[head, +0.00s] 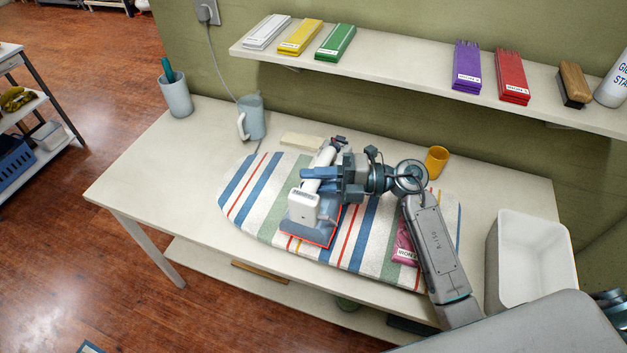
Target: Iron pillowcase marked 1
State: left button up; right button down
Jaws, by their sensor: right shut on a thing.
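My right gripper (322,180) is shut on the handle of a white and blue iron (304,207). The iron is over the left-middle part of a striped ironing board (262,195) on the table. A thin red edge shows along its base; I cannot tell whether this is part of the iron or cloth under it. A pink folded cloth (403,243) with a white label lies on the right part of the board, partly hidden by my right arm. The label's number cannot be read. My left gripper is not in view.
A white bin (530,262) is at right. The shelf (400,78) above holds several folded, labelled cloths, a brush and a bottle.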

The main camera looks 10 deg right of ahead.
jog(key=shift+w+d+r, duration=0.1)
jog(key=shift+w+d, duration=0.6)
jog(key=shift+w, duration=0.25)
jog(key=shift+s+a, duration=0.45)
jog(key=shift+s, duration=0.2)
dwell(0.8)
dwell(0.8)
notch_tip(320, 180, up, 9)
jog(key=p, duration=0.7)
jog(key=shift+r+p, duration=0.1)
jog(key=shift+p, duration=0.2)
